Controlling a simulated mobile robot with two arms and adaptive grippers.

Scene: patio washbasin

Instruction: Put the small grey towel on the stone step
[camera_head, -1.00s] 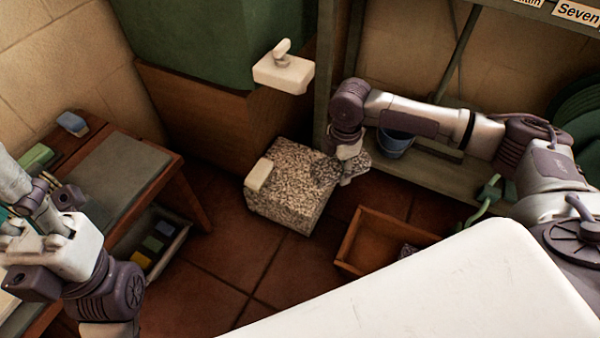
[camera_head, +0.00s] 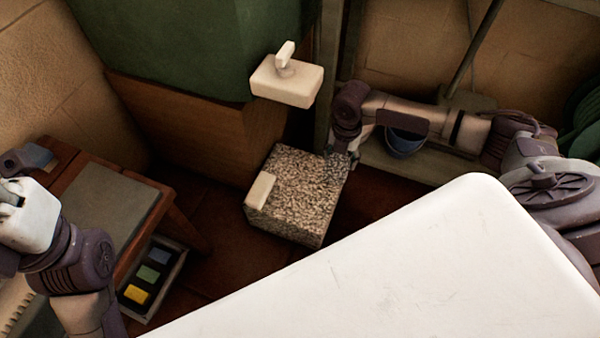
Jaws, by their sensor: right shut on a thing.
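The stone step (camera_head: 300,200) is a speckled grey block on the floor in the middle of the view, with a pale bar on its left edge. My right gripper (camera_head: 350,157) is at the step's far right corner, mostly hidden by its own wrist. A small dark grey patch (camera_head: 335,168) at that corner, beside the fingers, looks like the small grey towel; it is shut in the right gripper. I cannot tell whether the towel touches the step's top. My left gripper (camera_head: 12,192) is at the left edge, partly cut off, and its fingers are unclear.
A wooden table (camera_head: 165,208) with a grey mat (camera_head: 105,205) stands at left, above a tray (camera_head: 172,270) of coloured blocks. A pale tap block (camera_head: 288,85) juts out above the step. A blue pot (camera_head: 403,145) stands behind my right arm. My white body covers the front.

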